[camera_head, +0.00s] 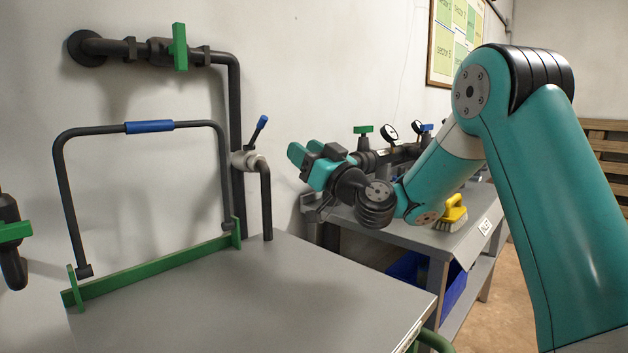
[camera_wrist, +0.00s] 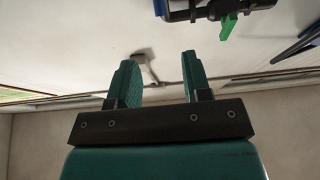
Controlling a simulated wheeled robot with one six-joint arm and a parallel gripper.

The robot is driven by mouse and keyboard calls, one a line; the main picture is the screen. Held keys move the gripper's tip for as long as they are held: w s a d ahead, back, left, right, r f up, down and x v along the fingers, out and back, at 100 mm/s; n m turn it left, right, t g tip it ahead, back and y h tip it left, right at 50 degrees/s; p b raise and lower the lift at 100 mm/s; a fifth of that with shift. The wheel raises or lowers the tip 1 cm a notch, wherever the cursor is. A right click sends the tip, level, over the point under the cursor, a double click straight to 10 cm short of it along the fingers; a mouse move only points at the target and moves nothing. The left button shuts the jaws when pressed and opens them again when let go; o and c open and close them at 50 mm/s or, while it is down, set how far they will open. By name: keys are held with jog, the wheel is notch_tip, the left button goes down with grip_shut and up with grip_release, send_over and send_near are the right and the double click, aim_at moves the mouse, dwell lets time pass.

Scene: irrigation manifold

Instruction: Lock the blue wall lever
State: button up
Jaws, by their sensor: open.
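The blue wall lever (camera_head: 262,122) is a short handle with a blue grip. It slants up and to the right from a pale metal valve body (camera_head: 249,160) on the dark wall pipe. My gripper (camera_head: 311,151) is to the right of the lever and a little lower in the picture, apart from it. Its two teal fingers are spread with nothing between them. In the wrist view the open fingers (camera_wrist: 161,75) point up the picture, with pale surfaces behind them. I cannot surely make out the blue lever in that view.
A dark hoop with a blue sleeve (camera_head: 149,127) stands on a green bar (camera_head: 150,272) at the left edge of the grey tabletop (camera_head: 270,300). A green valve handle (camera_head: 180,47) is on the upper pipe. A yellow brush (camera_head: 452,213) lies on the bench behind my arm.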

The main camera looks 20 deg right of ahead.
jog(key=shift+b+v, duration=0.7)
jog(key=shift+v, duration=0.55)
jog(key=shift+c, duration=0.3)
